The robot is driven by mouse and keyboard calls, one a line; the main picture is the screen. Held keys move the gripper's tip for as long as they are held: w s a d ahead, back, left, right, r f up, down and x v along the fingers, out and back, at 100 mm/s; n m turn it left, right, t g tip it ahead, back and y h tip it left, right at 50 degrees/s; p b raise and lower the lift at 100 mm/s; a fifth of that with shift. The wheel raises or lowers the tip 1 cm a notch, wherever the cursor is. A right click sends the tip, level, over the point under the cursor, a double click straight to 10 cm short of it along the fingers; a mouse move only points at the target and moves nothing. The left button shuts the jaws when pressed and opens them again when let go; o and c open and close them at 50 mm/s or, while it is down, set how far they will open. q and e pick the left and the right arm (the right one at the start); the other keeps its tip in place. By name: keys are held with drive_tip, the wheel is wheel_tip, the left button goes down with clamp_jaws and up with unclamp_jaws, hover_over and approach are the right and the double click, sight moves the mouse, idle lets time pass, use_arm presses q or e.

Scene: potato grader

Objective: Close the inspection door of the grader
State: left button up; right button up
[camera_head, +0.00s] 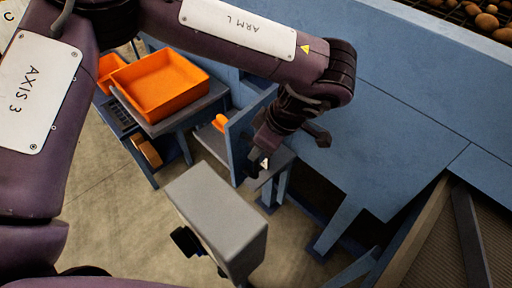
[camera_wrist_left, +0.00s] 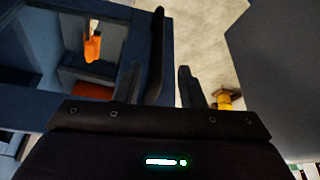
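The blue grader (camera_head: 390,90) fills the right of the head view. A blue upright panel (camera_head: 240,138), which looks like the inspection door, stands out from its side, so it appears open. A small orange part (camera_head: 219,122) shows just left of the panel. My left gripper (camera_head: 262,164) points down close to the panel's right side; whether it touches cannot be told. In the left wrist view its two dark fingers (camera_wrist_left: 173,85) are apart with nothing clear between them. A blue-framed opening with an orange part (camera_wrist_left: 93,46) lies left of the fingers. My right gripper is out of view.
A grey box (camera_head: 222,215) stands near my left gripper, and a grey surface (camera_wrist_left: 280,70) is close at right in the wrist view. Orange crates (camera_head: 160,85) rest on a stand at left. Potatoes (camera_head: 486,22) lie at top right. Floor is clear at lower left.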

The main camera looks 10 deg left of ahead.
use_arm(q)
drive_tip(key=p+x, duration=0.1)
drive_tip(key=x, duration=0.3)
drive_tip(key=shift+f, duration=0.15)
drive_tip(key=shift+w, duration=0.1)
clamp_jaws()
